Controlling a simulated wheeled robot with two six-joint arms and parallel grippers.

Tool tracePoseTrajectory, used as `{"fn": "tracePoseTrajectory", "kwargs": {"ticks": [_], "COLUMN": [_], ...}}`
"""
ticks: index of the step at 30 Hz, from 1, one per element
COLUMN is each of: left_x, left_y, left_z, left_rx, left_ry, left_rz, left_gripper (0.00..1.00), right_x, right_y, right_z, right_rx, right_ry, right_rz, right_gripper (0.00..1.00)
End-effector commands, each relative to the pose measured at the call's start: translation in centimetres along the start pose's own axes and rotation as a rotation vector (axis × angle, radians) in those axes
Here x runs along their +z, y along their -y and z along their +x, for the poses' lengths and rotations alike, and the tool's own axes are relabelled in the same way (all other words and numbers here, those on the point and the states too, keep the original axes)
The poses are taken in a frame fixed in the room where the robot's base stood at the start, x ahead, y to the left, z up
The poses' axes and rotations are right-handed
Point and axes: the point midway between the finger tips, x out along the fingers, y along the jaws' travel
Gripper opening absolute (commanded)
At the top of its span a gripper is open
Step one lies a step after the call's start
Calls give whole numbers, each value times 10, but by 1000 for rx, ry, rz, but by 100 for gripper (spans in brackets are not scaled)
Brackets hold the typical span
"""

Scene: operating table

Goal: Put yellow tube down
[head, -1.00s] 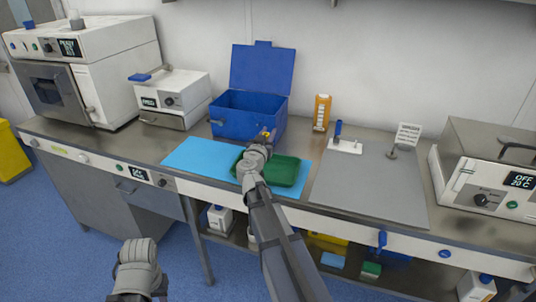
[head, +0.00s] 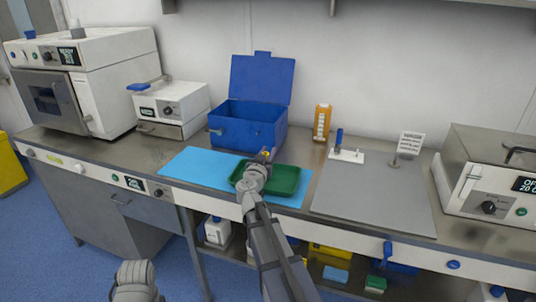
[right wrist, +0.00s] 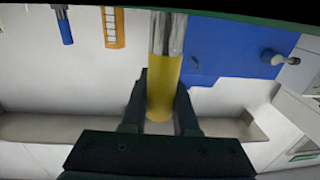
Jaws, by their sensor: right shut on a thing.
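The yellow tube (right wrist: 165,88) with a silvery metal end is held between the fingers of my right gripper (right wrist: 160,110) in the right wrist view. In the head view the right gripper (head: 265,156) is at the back left part of the green tray (head: 289,182), with only a small yellow bit of the tube showing. My right wrist hides part of the tray, and I cannot tell whether the tube touches it. Part of my left arm shows at the bottom left, but its jaws are not visible.
The green tray lies on a light blue mat (head: 190,166). Behind it stands an open blue box (head: 246,136). An orange rack (head: 322,122) and a white stand (head: 346,155) are to the right, beside a grey mat (head: 375,198). Lab machines stand at both sides.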

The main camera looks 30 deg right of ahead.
Motion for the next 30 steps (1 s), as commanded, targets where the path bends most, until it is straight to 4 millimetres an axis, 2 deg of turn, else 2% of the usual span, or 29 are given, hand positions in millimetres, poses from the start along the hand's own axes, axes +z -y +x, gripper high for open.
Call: {"fn": "tracePoseTrajectory", "kwargs": {"ticks": [1, 2, 9, 19, 23, 30], "left_x": [0, 0, 0, 0, 0, 0], "left_y": [0, 0, 0, 0, 0, 0], "left_z": [4, 2, 1, -4, -2, -2], "left_rx": [0, 0, 0, 0, 0, 0], "left_ry": [0, 0, 0, 0, 0, 0], "left_rz": [0, 0, 0, 0, 0, 0], "left_gripper": [35, 35, 35, 35, 35, 35], "right_x": [4, 2, 1, -4, -2, -2], "right_y": [0, 0, 0, 0, -1, -2], "right_z": [0, 0, 0, 0, -23, -74], "right_rx": [0, 0, 0, 0, -3, -3], "right_ry": [0, 0, 0, 0, 0, 0], "right_rz": [0, 0, 0, 0, 0, 0], "right_gripper": [0, 31, 58, 58, 58, 58]}}
